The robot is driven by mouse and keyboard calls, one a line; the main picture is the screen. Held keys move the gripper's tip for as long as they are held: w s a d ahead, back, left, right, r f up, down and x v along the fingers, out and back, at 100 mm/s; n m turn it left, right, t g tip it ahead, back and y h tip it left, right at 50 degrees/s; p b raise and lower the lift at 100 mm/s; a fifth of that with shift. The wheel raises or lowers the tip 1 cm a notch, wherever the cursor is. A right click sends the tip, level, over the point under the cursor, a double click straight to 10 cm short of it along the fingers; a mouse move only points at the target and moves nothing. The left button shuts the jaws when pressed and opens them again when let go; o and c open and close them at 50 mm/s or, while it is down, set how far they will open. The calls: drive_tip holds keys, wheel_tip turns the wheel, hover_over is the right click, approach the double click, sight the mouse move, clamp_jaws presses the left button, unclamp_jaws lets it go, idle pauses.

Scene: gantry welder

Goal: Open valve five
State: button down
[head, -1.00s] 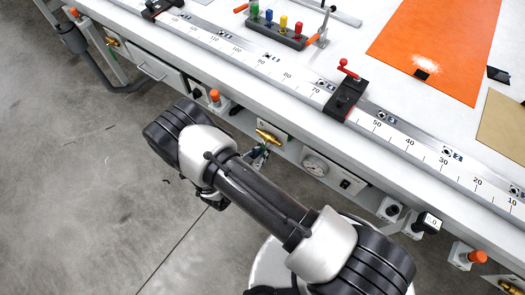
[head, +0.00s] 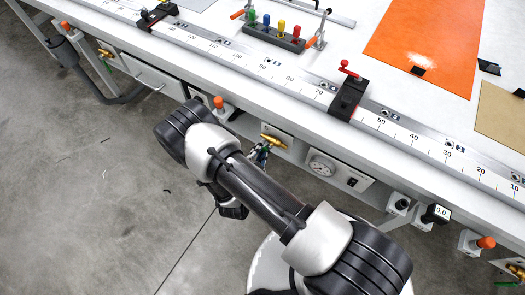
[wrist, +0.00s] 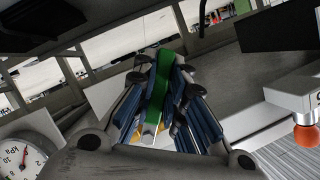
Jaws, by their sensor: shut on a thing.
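A brass valve (head: 272,141) sits on the front panel of the bench in the head view, between an orange knob and a round gauge. I cannot read a number on it. My gripper (head: 261,155) is just below this valve, partly hidden behind my arm. In the wrist view my gripper (wrist: 158,115) has its blue-padded fingers on both sides of a green handle (wrist: 156,90) and is shut on it. The handle runs lengthwise between the fingers. The valve body is not clear in the wrist view.
The gauge (head: 322,165) and a switch (head: 352,182) are right of the valve. Orange knobs (head: 219,103) (head: 486,242) stick out along the front. Other brass valves (head: 105,54) (head: 516,271) sit at far left and far right.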

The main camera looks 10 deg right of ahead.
drive_tip(key=shift+r+m, duration=0.1)
drive_tip(key=shift+m, duration=0.2)
drive_tip(key=c, duration=1.6)
unclamp_jaws()
drive_tip(key=shift+w+a, duration=0.1)
